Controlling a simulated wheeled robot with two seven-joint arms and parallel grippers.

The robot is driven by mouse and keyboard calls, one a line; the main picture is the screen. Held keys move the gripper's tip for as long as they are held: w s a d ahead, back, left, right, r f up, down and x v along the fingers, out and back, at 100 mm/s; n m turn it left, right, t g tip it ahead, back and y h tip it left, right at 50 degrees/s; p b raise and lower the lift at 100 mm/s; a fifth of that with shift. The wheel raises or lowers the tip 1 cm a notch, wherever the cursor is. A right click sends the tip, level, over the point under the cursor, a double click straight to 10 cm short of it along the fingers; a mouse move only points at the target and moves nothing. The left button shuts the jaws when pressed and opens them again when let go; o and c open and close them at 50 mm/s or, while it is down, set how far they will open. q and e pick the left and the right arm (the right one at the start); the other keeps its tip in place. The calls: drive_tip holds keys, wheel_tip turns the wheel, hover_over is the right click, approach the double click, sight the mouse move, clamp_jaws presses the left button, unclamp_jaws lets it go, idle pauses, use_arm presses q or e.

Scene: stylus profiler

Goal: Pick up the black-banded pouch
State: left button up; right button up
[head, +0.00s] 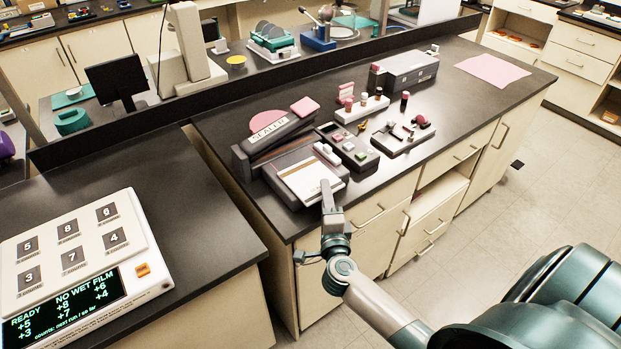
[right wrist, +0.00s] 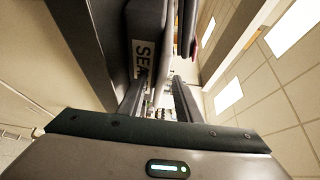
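No pouch with a clear black band can be made out. A flat white piece with a thin tan stripe (head: 303,183) lies on a dark grey tray (head: 281,190) near the counter's front edge; it may be a pouch. My right gripper (head: 328,188) is at the tray's front right side, its fingertips overlapping the white piece's near right edge in the head view. Contact cannot be told. In the right wrist view the two fingers (right wrist: 158,100) stand apart, with no held thing visible between them. My left gripper is not in view.
Behind the tray stands a dark device with a lettered white label (head: 268,131), also in the right wrist view (right wrist: 142,58). A dark box (head: 348,146) and a white rack of small bottles (head: 360,108) stand to its right. Clear counter lies farther right, near a pink sheet (head: 492,70).

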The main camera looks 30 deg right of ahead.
idle(0.3)
clamp_jaws()
drive_tip(key=shift+r+p, duration=0.3)
drive_tip(key=shift+r, duration=4.7)
